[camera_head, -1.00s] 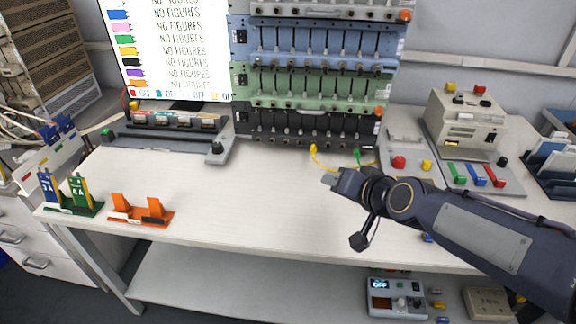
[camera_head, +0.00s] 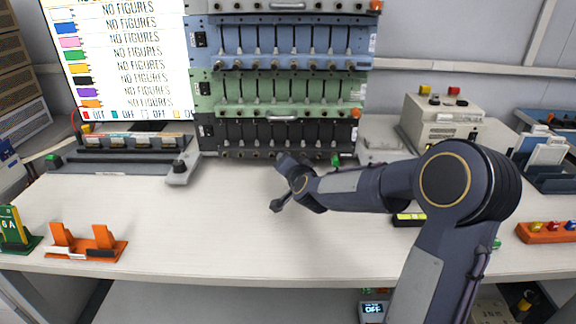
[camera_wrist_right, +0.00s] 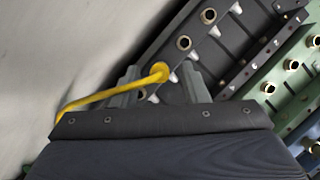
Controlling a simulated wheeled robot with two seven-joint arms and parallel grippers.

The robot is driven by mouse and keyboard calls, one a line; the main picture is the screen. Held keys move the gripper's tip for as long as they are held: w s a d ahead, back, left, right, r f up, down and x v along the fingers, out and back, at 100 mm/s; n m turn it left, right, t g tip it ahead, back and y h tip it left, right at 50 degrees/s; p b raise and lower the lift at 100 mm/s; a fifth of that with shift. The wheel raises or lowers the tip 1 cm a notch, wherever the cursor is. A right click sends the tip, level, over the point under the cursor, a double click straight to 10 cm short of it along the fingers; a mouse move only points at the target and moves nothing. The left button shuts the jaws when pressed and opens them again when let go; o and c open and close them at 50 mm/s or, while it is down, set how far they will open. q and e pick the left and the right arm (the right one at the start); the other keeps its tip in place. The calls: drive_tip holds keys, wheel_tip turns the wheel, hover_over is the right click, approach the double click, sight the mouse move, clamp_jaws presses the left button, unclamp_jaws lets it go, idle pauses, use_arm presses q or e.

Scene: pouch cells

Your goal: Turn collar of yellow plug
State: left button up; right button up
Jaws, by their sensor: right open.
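The yellow plug (camera_wrist_right: 158,72) shows in the right wrist view, with a round head and a yellow cable (camera_wrist_right: 105,99) running off to the lower left. It is at a socket of the dark bottom row of the rack (camera_wrist_right: 217,53); how far it is seated I cannot tell. My right gripper (camera_wrist_right: 161,83) is open, one finger on each side of the yellow plug; contact is not clear. In the head view my right gripper (camera_head: 283,159) is at the foot of the rack (camera_head: 270,136) and hides the yellow plug. My left gripper is not in view.
A green plug (camera_head: 335,160) is right of my right gripper at the rack's foot. A grey box with red and yellow buttons (camera_head: 440,118) stands at the right. Orange holders (camera_head: 88,244) are at the front left. The middle of the table (camera_head: 190,215) is clear.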

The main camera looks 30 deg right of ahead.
drive_tip(key=shift+w+f, duration=0.1)
drive_tip(key=shift+w, duration=0.1)
drive_tip(key=shift+c, duration=0.2)
clamp_jaws()
drive_tip(key=n+p, duration=0.1)
drive_tip(key=p, duration=0.3)
drive_tip(key=r+n+g+h+p, duration=0.1)
drive_tip(key=n+p, duration=0.1)
drive_tip(key=p, duration=0.2)
drive_tip(key=shift+a+p, duration=0.15)
drive_tip(key=shift+p, duration=0.25)
drive_tip(key=n+g+h+p, duration=0.1)
drive_tip(key=n+p, duration=0.1)
drive_tip(key=p, duration=0.1)
drive_tip(key=n+h+p, duration=0.1)
drive_tip(key=n+p, duration=0.1)
drive_tip(key=p, duration=0.2)
drive_tip(key=n+g+h+p, duration=0.1)
drive_tip(key=n+p, duration=0.1)
drive_tip(key=p, duration=0.2)
drive_tip(key=shift+w+a+f+g+h, duration=0.2)
drive_tip(key=shift+g+h, duration=0.1)
drive_tip(key=shift+h, duration=0.1)
drive_tip(key=shift+f+n+h+p, duration=0.1)
drive_tip(key=shift+n+h+p, duration=0.6)
drive_tip(key=shift+n+p, duration=0.3)
drive_tip(key=shift+f+n+g+h+p, duration=0.15)
drive_tip(key=shift+n+g+h+p, duration=0.15)
drive_tip(key=shift+n+h+p, duration=0.5)
drive_tip(key=shift+n, duration=0.4)
